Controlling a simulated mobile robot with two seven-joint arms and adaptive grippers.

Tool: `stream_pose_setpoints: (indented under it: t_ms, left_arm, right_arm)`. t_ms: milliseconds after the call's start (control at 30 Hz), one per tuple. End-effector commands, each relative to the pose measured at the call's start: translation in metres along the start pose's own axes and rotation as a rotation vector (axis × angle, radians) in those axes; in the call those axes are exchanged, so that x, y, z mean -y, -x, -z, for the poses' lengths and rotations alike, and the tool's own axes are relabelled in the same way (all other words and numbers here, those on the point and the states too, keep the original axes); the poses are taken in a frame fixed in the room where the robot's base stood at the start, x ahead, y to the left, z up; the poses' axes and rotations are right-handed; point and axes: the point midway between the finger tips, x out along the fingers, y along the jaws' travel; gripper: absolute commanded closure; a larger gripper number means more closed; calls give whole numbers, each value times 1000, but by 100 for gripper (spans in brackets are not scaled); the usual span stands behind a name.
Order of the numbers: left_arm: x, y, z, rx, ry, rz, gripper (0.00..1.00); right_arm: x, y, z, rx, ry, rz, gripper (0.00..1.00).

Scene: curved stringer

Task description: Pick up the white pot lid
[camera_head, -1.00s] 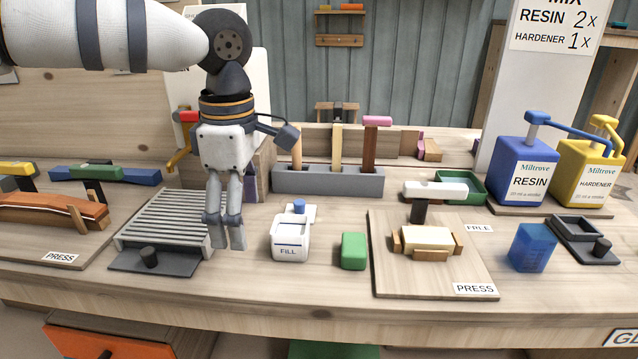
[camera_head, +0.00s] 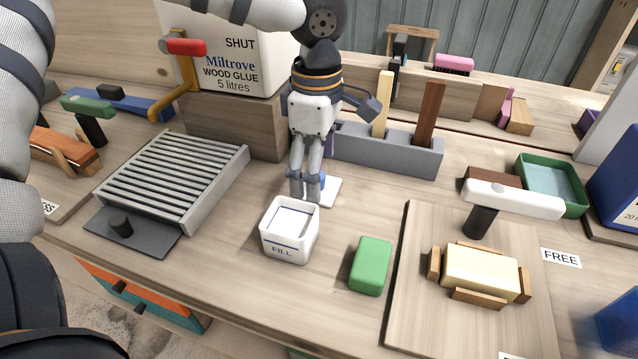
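The white pot lid (camera_head: 332,191) is a flat white plate with a blue knob (camera_head: 320,176). It lies on the bench just behind the white pot (camera_head: 290,230) marked FILL, which is open at the top. My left gripper (camera_head: 306,197) points down from above, with its fingertips right at the lid and in front of the knob. The fingers hide much of the lid and part of the knob. I cannot tell whether they are closed on the knob. My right gripper is not in view.
A green block (camera_head: 370,266) stands right of the pot. A slatted grey rack (camera_head: 180,180) is to the left. A grey tool holder (camera_head: 390,150) and a wooden block under the glue container (camera_head: 235,60) are behind. A pressing board (camera_head: 420,325) is at the right.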

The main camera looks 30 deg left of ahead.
Motion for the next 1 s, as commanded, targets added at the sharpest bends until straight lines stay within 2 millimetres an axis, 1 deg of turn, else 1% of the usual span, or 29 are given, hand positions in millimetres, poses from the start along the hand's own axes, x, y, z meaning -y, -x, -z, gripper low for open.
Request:
stream_pose_setpoints:
  t_ms: [33, 133, 367, 400, 467, 500, 533, 700, 767, 1000]
  left_arm:
    - [1, -10, 0, -1, 0, 4, 20]
    - [0, -22, 0, -1, 1, 1, 20]
    - [0, -24, 0, 0, 0, -3, 20]
    - [0, -23, 0, 0, 0, -3, 29]
    - [0, -23, 0, 0, 0, -3, 43]
    - [0, -23, 0, 0, 0, -3, 52]
    - [0, -23, 0, 0, 0, -3, 59]
    - [0, -24, 0, -1, 0, -1, 76]
    - [0, -25, 0, -1, 0, 0, 80]
    - [0, -27, 1, -3, 1, 3, 82]
  right_arm:
    - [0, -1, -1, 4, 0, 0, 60]
    - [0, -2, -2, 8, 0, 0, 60]
    - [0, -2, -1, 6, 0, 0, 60]
    - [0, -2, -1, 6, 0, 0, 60]
    - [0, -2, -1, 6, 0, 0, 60]
    - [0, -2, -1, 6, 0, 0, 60]
    - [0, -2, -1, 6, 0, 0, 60]
    - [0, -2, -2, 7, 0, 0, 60]
    - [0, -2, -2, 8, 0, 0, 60]
    - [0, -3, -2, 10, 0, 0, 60]
